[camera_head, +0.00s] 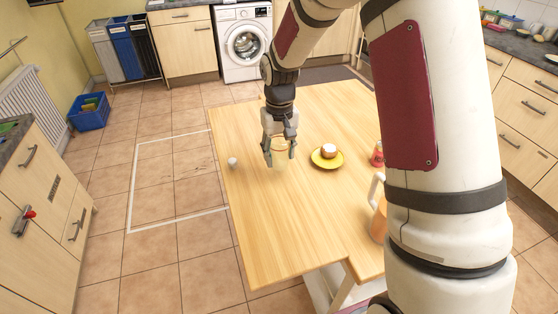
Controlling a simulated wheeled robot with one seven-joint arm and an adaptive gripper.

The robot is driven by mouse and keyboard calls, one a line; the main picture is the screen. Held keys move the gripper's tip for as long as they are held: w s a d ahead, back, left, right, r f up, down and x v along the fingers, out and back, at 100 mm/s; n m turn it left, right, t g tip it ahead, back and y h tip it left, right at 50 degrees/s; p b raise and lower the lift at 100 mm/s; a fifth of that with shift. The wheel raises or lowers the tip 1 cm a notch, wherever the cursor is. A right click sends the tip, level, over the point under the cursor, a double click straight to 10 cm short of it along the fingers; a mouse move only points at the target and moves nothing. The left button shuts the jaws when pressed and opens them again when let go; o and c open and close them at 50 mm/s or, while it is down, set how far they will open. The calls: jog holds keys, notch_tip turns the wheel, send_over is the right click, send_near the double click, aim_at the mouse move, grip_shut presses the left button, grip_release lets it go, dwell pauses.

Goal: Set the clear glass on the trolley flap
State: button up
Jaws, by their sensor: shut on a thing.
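My gripper (280,153) points down over the left part of the wooden trolley top (270,215). It is shut on the clear glass (280,162), with its fingers on either side. The glass looks upright and pale, with the wood showing through it. I cannot tell whether its base touches the wood or hangs just above it. I cannot make out a seam that marks the flap from the rest of the top.
A yellow saucer (318,161) with a white-and-brown cup (328,150) stands right of the glass. A small white object (232,162) is near the left edge. A red item (377,156) and an orange jug (378,218) stand at right, partly behind my arm. The front wood is bare.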

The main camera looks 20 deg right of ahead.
aim_at(279, 161)
jog(key=shift+w+f, duration=0.25)
jog(key=shift+w, duration=0.05)
jog(key=shift+f, duration=1.5)
jog(key=shift+f, duration=0.2)
jog(key=o, duration=1.3)
